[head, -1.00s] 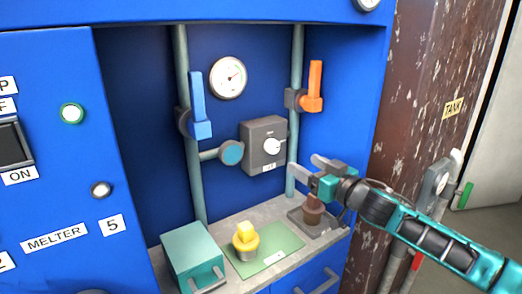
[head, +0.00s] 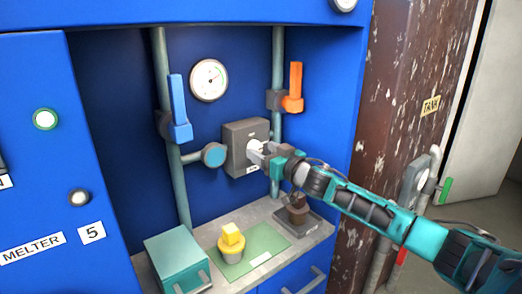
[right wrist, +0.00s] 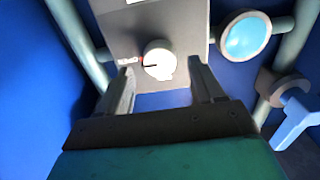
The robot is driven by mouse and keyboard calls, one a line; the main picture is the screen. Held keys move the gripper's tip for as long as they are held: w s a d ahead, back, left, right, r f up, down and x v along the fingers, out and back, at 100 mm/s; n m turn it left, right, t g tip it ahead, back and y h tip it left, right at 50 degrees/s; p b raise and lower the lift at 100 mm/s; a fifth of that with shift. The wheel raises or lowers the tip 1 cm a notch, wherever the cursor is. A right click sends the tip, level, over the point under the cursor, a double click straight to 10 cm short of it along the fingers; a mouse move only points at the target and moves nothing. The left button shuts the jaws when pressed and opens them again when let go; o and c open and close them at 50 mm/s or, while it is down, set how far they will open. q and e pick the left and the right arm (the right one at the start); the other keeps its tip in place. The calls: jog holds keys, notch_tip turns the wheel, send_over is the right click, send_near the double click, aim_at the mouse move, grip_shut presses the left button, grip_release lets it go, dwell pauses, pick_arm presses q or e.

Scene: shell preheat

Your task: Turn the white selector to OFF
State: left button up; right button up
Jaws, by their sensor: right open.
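The white selector (right wrist: 159,60) is a round knob with a dark pointer line on the grey box (head: 236,133) on the niche's back wall. In the right wrist view the knob shows between and just beyond the fingertips of my right gripper (right wrist: 160,78). The pointer line points to the picture's left, near a small red mark and label. My right gripper is open, one finger on each side; I cannot tell whether it touches the knob. In the head view the fingers (head: 262,155) partly hide the knob. My left gripper is not in view.
A blue lever (head: 179,108) and an orange lever (head: 294,87) sit on pipes either side of the box. A gauge (head: 208,80) is above. Below, the counter holds a teal box (head: 176,262), a yellow object (head: 231,242) and a brown object (head: 298,208).

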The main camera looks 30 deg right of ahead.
jog(key=shift+w+a, duration=0.1)
jog(key=shift+w, duration=0.8)
jog(key=c, duration=1)
